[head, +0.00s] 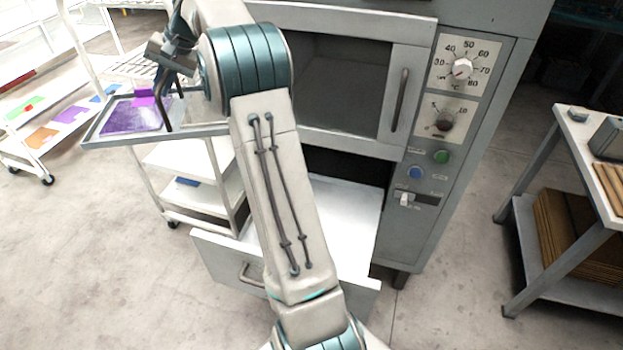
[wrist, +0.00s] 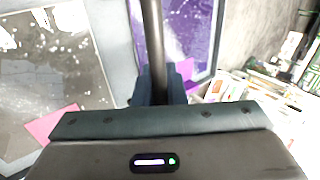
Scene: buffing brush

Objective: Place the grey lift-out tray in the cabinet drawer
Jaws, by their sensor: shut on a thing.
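The grey lift-out tray (head: 93,134) hangs in the air at the left of the head view, clear of the drawer. Its floor shows purple, with a brighter purple piece at its far side. In the wrist view its grey rim (wrist: 118,38) and purple floor also show. My gripper (head: 168,62) is above the tray, shut on its dark handle (wrist: 152,35); my arm hides part of the tray's right side. The cabinet drawer (head: 347,215) is pulled out below the oven-like cabinet, its white inside looking empty where visible. My arm crosses in front of its left part.
The grey cabinet (head: 410,110) has dials, buttons and a closed windowed door above the drawer. A white shelved cart (head: 190,160) stands just left of the drawer. A workbench (head: 560,200) with stacked boards is at right. Concrete floor is clear in front.

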